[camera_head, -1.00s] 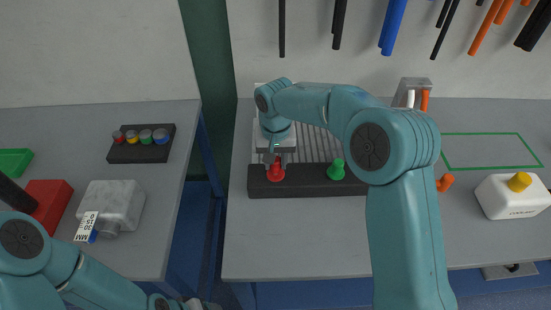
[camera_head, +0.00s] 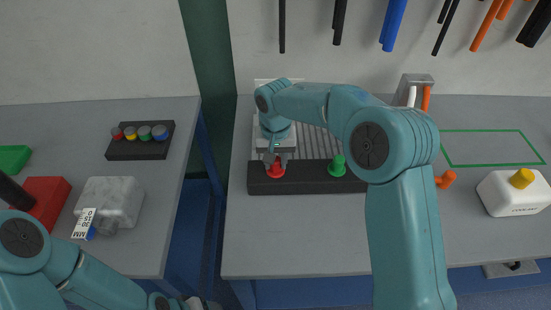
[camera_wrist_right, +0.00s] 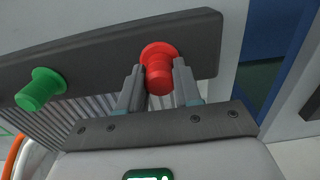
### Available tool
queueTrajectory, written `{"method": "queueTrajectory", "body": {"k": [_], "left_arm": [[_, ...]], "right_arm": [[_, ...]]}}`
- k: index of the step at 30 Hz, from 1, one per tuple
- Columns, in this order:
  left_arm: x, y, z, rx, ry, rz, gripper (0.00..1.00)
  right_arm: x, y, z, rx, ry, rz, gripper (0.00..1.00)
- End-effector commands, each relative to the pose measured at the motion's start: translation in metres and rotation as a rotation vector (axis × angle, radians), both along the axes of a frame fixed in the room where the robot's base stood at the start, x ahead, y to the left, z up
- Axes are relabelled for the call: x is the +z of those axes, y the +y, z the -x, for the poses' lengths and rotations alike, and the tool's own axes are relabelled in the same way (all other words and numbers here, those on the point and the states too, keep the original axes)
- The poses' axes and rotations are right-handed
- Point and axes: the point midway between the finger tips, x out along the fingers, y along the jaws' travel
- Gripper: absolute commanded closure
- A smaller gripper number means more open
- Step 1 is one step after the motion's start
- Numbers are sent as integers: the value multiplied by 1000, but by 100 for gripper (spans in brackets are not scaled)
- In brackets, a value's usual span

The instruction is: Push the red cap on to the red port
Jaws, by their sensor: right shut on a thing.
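The red cap (camera_head: 276,172) is a flanged knob on the front of the black bar (camera_head: 308,178) in the head view. It also shows in the right wrist view (camera_wrist_right: 159,77), its round stem between my fingers and its wide flange against the bar. My right gripper (camera_head: 276,161) reaches down from above and is shut on the stem. I cannot make out the red port separately from the cap; it may be hidden behind it. At lower left, my left arm shows, but its fingertips cannot be made out.
A similar green knob (camera_head: 338,166) stands on the same bar to the right, beside a ribbed grey surface. A white container with a yellow cap (camera_head: 513,192) sits far right. The left table holds a black tray (camera_head: 140,147) with several coloured discs.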

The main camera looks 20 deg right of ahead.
Motion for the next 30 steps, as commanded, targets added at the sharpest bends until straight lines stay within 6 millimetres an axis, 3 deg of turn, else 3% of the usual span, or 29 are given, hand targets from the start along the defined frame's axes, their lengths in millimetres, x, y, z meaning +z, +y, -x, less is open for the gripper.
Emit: {"method": "queueTrajectory", "body": {"k": [5,6,8,9,20,23,30], "left_arm": [[-4,0,0,0,0,0,31],[-3,0,0,0,0,0,31],[-3,0,0,0,0,0,31],[-3,0,0,0,0,0,31],[-4,0,0,0,0,0,31],[-6,0,0,0,0,0,31],[-9,0,0,0,0,0,31]], "right_arm": [[-5,0,0,0,1,0,100],[-5,0,0,0,1,0,60],[-4,0,0,0,1,1,41],[-4,0,0,0,1,0,37],[3,0,-1,0,-2,0,37],[19,0,-1,-1,-5,-1,37],[83,0,-1,-1,-7,-1,37]]}}
